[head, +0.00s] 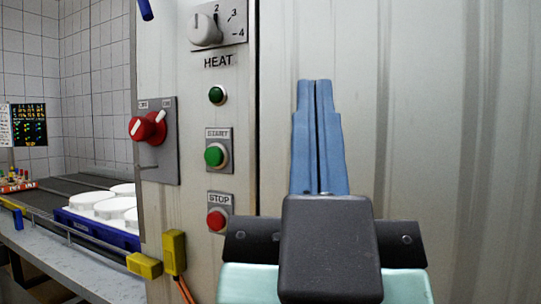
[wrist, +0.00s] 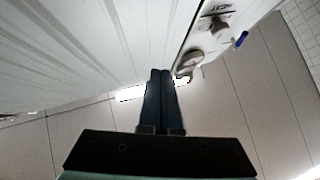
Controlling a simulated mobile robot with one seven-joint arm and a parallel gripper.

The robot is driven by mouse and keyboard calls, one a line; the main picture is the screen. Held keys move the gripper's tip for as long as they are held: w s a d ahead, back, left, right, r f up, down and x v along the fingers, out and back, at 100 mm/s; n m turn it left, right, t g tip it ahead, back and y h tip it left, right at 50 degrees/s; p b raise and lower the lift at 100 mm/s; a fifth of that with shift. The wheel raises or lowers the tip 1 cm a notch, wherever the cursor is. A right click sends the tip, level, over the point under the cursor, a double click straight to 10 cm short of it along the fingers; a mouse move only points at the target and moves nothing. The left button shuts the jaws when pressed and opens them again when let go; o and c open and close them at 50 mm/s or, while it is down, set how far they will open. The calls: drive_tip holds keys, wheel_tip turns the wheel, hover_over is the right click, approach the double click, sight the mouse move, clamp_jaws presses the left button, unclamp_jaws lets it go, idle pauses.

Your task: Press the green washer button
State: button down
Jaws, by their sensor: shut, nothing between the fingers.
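The green START button (head: 214,155) sits on a grey plate on the metal panel, left of centre in the head view. The red STOP button (head: 217,220) is below it, and a small dark green round light or button (head: 217,95) is above it under the HEAT label. My gripper (head: 315,82) is shut and empty, its blue fingers pointing up in front of the metal wall, to the right of the buttons and apart from them. In the wrist view my shut gripper (wrist: 161,73) also shows; the green button cannot be made out there.
A white HEAT knob (head: 205,30) and a red rotary switch (head: 148,128) stick out from the panel. Yellow connectors (head: 174,252) are at its lower left. A blue tray (head: 95,229) with white moulds (head: 92,199) stands on the conveyor at left. The wall at right is clear.

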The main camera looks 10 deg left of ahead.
sight(214, 156)
drive_tip(key=w+a+m+g+y+p, duration=0.8)
drive_tip(key=w+p, duration=0.4)
drive_tip(key=p, duration=1.2)
drive_tip(key=s+a+f+m+g+p, duration=0.4)
drive_tip(key=a+m+p, duration=0.5)
drive_tip(key=p, duration=1.2)
drive_tip(key=s+f+m, duration=0.1)
drive_tip(key=m, duration=0.3)
drive_tip(key=shift+s+f, duration=0.2)
drive_tip(key=shift+f, duration=0.15)
drive_tip(key=shift+w, duration=0.1)
drive_tip(key=w+d+b, duration=0.2)
drive_tip(key=w+d, duration=0.1)
drive_tip(key=w, duration=0.5)
drive_tip(key=shift+w, duration=0.15)
drive_tip(key=shift+w+d, duration=0.1)
drive_tip(key=shift+w, duration=0.2)
